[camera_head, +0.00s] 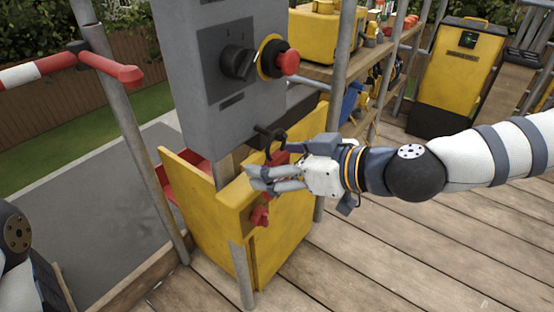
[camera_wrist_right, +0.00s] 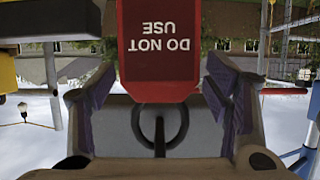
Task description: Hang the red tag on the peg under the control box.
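The grey control box (camera_head: 215,85) stands on a post, with a black knob and a red emergency button on its front. A dark peg (camera_head: 268,134) juts out under it. My right gripper (camera_head: 262,179) is just below the peg, fingers spread. A red tag reading "DO NOT USE" (camera_wrist_right: 160,50) shows upside down between the fingers in the right wrist view, with gaps on both sides. A dark ring (camera_wrist_right: 159,122) is at its edge, with a thin dark stem at its middle. I cannot tell whether the ring is around the peg. My left gripper is out of view.
Metal posts (camera_head: 340,75) and a shelf with yellow equipment are behind. A red-and-white rail (camera_head: 60,65) is at the left. The wooden deck (camera_head: 400,255) at the right is clear.

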